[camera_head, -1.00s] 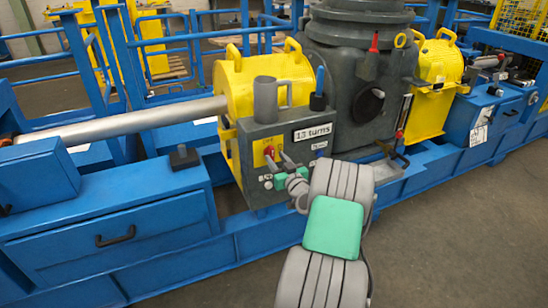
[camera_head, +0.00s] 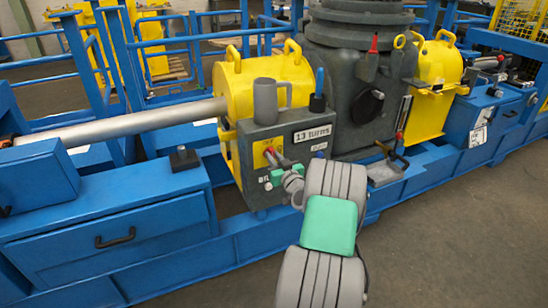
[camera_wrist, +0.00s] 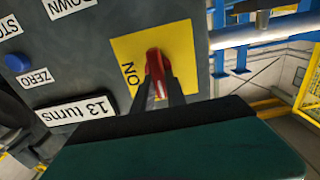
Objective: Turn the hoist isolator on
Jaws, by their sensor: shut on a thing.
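The hoist isolator is a red handle (camera_wrist: 155,68) on a yellow plate (camera_wrist: 128,50) on a grey control box; the plate also shows in the head view (camera_head: 262,158). In the wrist view the word ON stands on the plate beside the handle. My gripper (camera_wrist: 158,88) is shut on the red handle, its dark fingers at either side of it. In the head view my gripper (camera_head: 277,157) reaches in front of the box from the lower right. The fingers and the green pad hide part of the plate and handle.
The box carries a "13 turns" display (camera_head: 312,134), small buttons and labels such as ZERO, and a grey mug (camera_head: 266,102) stands on top. A blue button (camera_wrist: 17,63) shows beside the labels. Blue frame beams run along the front; the floor at right is clear.

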